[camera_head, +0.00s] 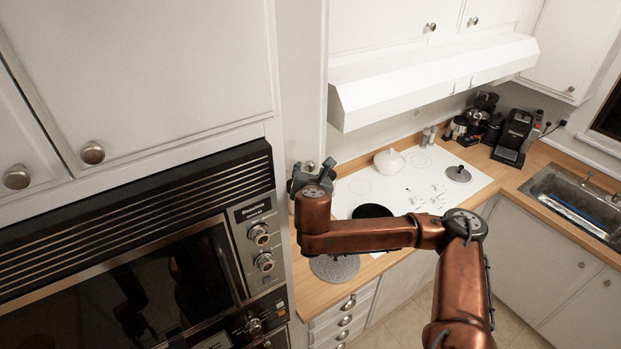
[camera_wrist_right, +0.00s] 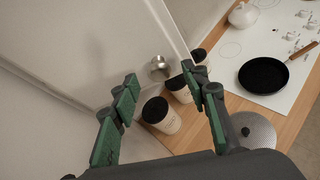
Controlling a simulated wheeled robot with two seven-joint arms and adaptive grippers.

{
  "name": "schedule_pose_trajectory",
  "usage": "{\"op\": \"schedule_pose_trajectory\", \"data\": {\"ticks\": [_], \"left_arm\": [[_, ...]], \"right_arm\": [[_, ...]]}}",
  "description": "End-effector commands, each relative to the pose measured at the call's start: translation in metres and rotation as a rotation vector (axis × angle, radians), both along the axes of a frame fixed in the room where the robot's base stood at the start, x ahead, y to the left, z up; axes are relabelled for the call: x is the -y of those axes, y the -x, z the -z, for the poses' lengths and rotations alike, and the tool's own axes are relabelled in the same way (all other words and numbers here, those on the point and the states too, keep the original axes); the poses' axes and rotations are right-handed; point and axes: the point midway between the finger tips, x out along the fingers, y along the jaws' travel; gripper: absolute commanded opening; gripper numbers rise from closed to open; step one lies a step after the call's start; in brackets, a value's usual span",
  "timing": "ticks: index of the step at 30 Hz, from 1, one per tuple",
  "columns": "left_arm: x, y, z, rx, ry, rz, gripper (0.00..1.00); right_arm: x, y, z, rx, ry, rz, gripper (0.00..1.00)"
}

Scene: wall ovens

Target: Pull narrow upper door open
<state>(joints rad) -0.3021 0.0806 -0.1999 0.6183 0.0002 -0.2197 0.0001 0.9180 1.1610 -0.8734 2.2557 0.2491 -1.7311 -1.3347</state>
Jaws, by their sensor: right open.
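The narrow upper door (camera_head: 300,75) is a tall white panel between the wall oven and the range hood. In the right wrist view, the door (camera_wrist_right: 105,40) shows a round metal knob (camera_wrist_right: 160,68) near its lower right corner. The knob also shows in the head view (camera_head: 309,166), just above my right gripper (camera_head: 312,177). My right gripper is open, with its green-padded fingers to either side of the knob's line in the wrist view. Contact with the knob cannot be made out. The door looks shut. My left gripper is out of view.
The black wall oven (camera_head: 140,240) stands close at left. The white range hood (camera_head: 430,80) is at right. Dark-lidded canisters (camera_wrist_right: 162,116) stand on the wooden counter below the door.

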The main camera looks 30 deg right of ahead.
Motion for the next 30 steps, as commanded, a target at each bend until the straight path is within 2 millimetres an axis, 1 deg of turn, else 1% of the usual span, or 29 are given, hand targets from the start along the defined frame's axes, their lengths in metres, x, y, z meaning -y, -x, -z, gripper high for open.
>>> {"op": "schedule_pose_trajectory", "data": {"ticks": [1, 6, 9, 12, 18, 25, 28, 30], "left_arm": [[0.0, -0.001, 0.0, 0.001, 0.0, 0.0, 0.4], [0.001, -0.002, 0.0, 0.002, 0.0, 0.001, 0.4], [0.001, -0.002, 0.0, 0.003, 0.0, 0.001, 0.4], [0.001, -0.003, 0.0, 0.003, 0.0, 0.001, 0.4], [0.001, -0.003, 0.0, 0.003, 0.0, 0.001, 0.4], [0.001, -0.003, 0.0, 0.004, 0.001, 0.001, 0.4], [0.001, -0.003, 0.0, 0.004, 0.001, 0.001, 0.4], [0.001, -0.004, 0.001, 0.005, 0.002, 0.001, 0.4]], "right_arm": [[-0.007, 0.009, -0.005, 0.002, -0.001, -0.005, 0.41], [-0.022, 0.039, -0.019, 0.002, -0.002, -0.004, 0.41], [-0.029, 0.053, -0.025, 0.002, -0.002, -0.004, 0.41], [-0.035, 0.064, -0.029, 0.001, -0.002, -0.003, 0.41], [-0.038, 0.073, -0.033, -0.001, -0.001, 0.0, 0.41], [-0.038, 0.073, -0.033, -0.001, -0.001, 0.0, 0.41], [-0.039, 0.072, -0.031, -0.002, -0.007, 0.001, 0.35], [-0.04, 0.07, -0.023, -0.004, -0.027, 0.0, 0.3]]}}
